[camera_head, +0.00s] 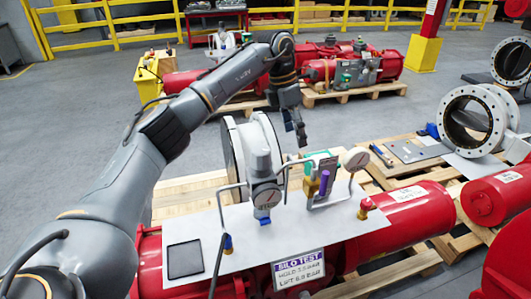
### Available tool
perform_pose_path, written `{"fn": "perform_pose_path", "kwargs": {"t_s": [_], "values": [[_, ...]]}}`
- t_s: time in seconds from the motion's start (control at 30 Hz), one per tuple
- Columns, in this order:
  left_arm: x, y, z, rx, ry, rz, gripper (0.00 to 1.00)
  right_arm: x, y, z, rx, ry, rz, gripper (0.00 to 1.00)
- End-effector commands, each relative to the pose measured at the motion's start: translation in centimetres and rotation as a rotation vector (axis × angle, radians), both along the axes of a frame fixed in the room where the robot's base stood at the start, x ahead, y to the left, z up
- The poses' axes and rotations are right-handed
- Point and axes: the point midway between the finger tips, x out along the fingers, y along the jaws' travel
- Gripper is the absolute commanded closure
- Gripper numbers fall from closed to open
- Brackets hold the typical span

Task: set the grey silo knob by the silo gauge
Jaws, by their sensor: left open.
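A grey regulator stands on the white plate (196,226) in the middle; its rounded grey top (262,163) looks like the silo knob. A round gauge (266,197) is on its front; its needle is too small to read. A second round gauge (356,159) stands to the right on a pipe. I cannot tell which is the silo gauge. A sign (299,270) below reads SILO TEST, with hold and lift values in bar. My left gripper (298,130) is open and empty, pointing down, above and right of the knob, apart from it. My right gripper is out of view.
Bent pipes, a purple cylinder (324,182) and a brass fitting (310,187) crowd the plate's right half. A red fitting (366,205) stands near its right end. A dark square pad (184,256) lies at its left. A white flanged ring (470,122) is at the right.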

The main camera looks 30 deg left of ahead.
Motion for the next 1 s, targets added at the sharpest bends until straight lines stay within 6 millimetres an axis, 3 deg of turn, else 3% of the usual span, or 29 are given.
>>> {"fn": "perform_pose_path", "kwargs": {"t_s": [0.03, 0.1, 0.2, 0.3, 0.47, 0.8, 1.0], "values": [[-0.6, 2.8, 1.9, 0.076, 0.020, 0.028, 0.22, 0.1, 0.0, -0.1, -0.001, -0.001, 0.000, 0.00], [-1.6, 5.5, 3.6, 0.153, 0.053, 0.057, 0.22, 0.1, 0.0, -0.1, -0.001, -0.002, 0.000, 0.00], [-2.6, 7.7, 5.0, 0.212, 0.087, 0.086, 0.22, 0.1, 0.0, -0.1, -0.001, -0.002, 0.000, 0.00], [-3.0, 8.4, 5.1, 0.231, 0.100, 0.095, 0.22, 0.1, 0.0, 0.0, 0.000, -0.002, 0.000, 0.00], [-3.1, 8.4, 3.0, 0.231, 0.102, 0.093, 0.22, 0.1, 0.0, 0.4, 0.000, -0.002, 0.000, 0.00], [-3.1, 8.3, -4.0, 0.229, 0.101, 0.092, 0.22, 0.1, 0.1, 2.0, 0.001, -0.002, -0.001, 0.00], [-3.1, 8.2, -7.0, 0.228, 0.099, 0.092, 0.22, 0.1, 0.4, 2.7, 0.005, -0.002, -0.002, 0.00]]}}
